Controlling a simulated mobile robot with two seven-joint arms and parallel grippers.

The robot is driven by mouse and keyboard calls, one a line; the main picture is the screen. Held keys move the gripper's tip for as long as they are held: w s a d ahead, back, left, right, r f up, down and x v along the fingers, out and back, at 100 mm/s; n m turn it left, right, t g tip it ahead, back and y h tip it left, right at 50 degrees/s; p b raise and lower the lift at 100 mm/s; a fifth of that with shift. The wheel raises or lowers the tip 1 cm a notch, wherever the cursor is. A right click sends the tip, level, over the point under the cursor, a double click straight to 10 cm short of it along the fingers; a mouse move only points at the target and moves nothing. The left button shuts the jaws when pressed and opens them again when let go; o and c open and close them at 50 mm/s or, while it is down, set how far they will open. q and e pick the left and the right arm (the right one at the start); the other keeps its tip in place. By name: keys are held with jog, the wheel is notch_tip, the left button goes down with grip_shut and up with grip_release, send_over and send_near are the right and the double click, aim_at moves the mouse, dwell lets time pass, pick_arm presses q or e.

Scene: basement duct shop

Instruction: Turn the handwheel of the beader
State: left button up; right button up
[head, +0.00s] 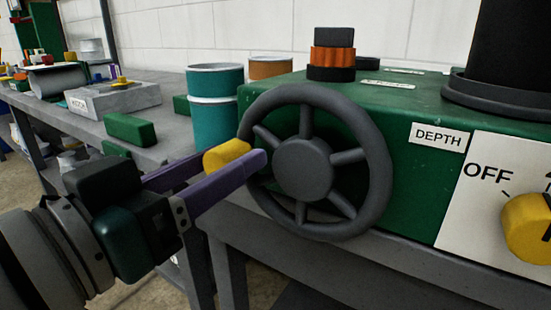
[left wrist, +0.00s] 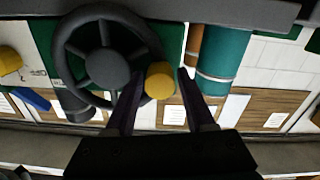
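The dark grey handwheel (head: 303,170) stands on the front of the green beader (head: 411,181), with several spokes and a round hub. Its yellow knob (head: 227,156) is at the left of the rim. My left gripper (head: 234,160) has its purple fingers reaching to the knob, one on the near side and one on the far side. In the left wrist view the knob (left wrist: 160,81) lies between the spread fingertips, closer to the left finger, with a gap to the right finger. The handwheel also shows there (left wrist: 101,54). My right gripper is not in view.
A "DEPTH" label (head: 438,137) and a yellow selector knob (head: 527,226) marked "OFF" are on the beader's right. Teal cans (head: 215,112) stand behind the wheel. A green block (head: 130,129) and a grey box (head: 113,99) are on the bench at left.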

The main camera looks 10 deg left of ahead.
pick_arm(q)
grip_shut()
dwell(1.3)
